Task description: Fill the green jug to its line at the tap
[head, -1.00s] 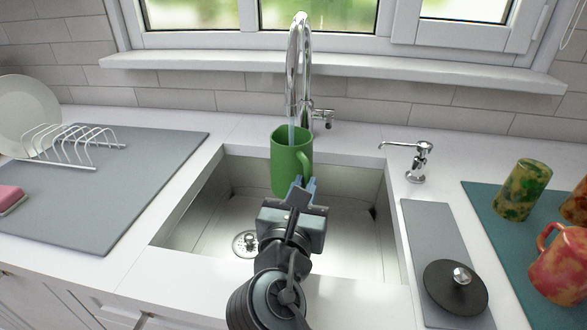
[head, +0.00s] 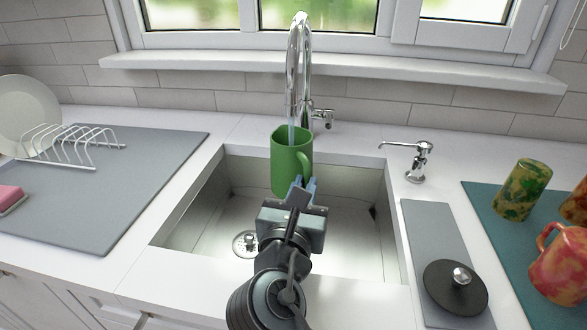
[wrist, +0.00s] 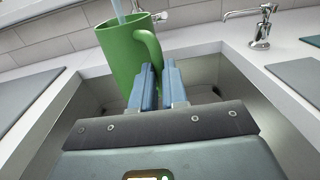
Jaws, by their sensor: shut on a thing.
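The green jug (head: 289,162) hangs upright over the sink basin, under the spout of the chrome tap (head: 297,75). A stream of water runs from the tap into the jug's open top. My gripper (head: 302,190) is shut on the jug's handle. In the wrist view the jug (wrist: 128,58) stands beyond my gripper (wrist: 161,82), with its handle between the fingers. The water level and the line on the jug cannot be seen from these angles.
The sink (head: 215,207) lies below the jug, with a drain at its bottom. A soap dispenser (head: 417,163) stands to the right. A grey mat (head: 140,185) with a white rack is on the left. Patterned cups (head: 522,190) stand on a teal mat at the right.

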